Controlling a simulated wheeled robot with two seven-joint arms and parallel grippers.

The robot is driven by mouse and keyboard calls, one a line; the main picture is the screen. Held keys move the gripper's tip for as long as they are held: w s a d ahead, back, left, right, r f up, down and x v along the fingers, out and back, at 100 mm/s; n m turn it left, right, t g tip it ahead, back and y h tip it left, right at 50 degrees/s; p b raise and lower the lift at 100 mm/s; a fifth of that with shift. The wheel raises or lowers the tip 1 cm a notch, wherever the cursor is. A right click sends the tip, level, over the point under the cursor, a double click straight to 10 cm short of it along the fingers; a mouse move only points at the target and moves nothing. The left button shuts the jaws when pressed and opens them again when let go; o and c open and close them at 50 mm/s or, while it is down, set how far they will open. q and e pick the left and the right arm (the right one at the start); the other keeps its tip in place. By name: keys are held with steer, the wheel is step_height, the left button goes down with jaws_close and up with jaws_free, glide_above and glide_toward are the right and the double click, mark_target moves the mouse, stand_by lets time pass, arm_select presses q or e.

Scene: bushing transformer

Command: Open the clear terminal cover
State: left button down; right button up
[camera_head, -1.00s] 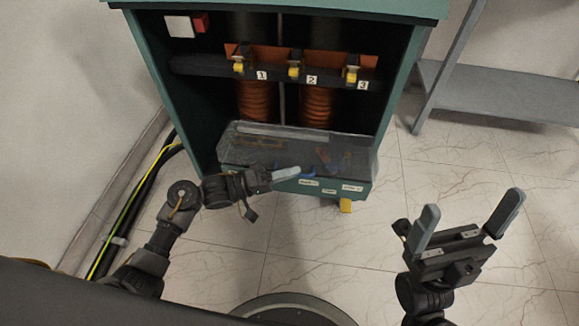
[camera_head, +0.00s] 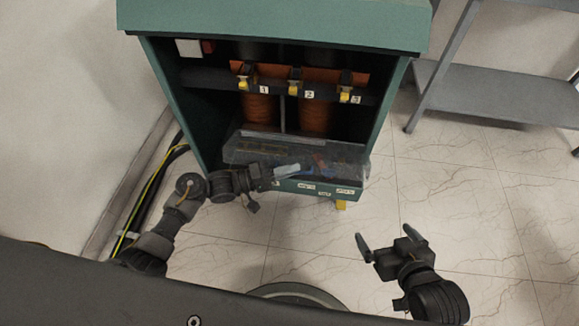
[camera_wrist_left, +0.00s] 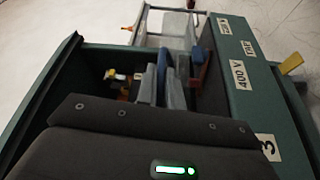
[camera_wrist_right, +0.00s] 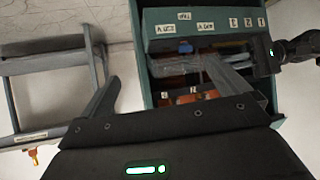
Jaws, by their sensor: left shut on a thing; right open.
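The clear terminal cover (camera_head: 255,152) is a see-through box at the front bottom of the green transformer cabinet (camera_head: 280,30). It sits above a green front strip with labels. My left gripper (camera_head: 288,171) lies against the front of the cover, its fingers together. In the left wrist view its fingers (camera_wrist_left: 160,80) are close together beside a blue part; what exactly is between them is hard to see. The cover also shows in the right wrist view (camera_wrist_right: 185,68). My right gripper (camera_head: 386,241) is open and empty, out in front of the cabinet's right side.
Coils stand behind the cover, under a shelf with yellow-tipped terminals (camera_head: 295,90) marked 1, 2 and 3. A yellow tab (camera_head: 341,205) sticks out below the front strip. A grey shelf unit (camera_head: 490,95) stands at the right. Black and yellow cables (camera_head: 160,175) run at the left.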

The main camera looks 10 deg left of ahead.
arm_select(q)
steer(key=r+p, duration=0.1)
steer(key=n+p, duration=0.1)
steer(key=p, duration=0.1)
steer(key=shift+w+r, duration=0.25)
steer(key=shift+r, duration=0.15)
arm_select(e)
steer(key=s+d+f+m+g+h, duration=0.25)
steer(key=s+d+f+g, duration=0.25)
steer(key=s+d+g, duration=0.3)
arm_select(q)
steer(key=p, duration=0.1)
steer(key=r+n+p, duration=0.1)
steer(key=p, duration=0.1)
steer(key=shift+w+r+y, duration=0.2)
steer(key=shift+w+y, duration=0.15)
steer(key=shift+y, duration=0.05)
steer(key=shift+w+r+p, duration=0.1)
steer(key=shift+p, duration=0.5)
arm_select(e)
step_height(320, 180, down, 11)
steer(key=a, duration=0.1)
steer(key=shift+a+r+n, duration=0.15)
steer(key=shift+a+n, duration=0.2)
steer(key=shift+w+h, duration=0.1)
steer(key=shift+h, duration=0.15)
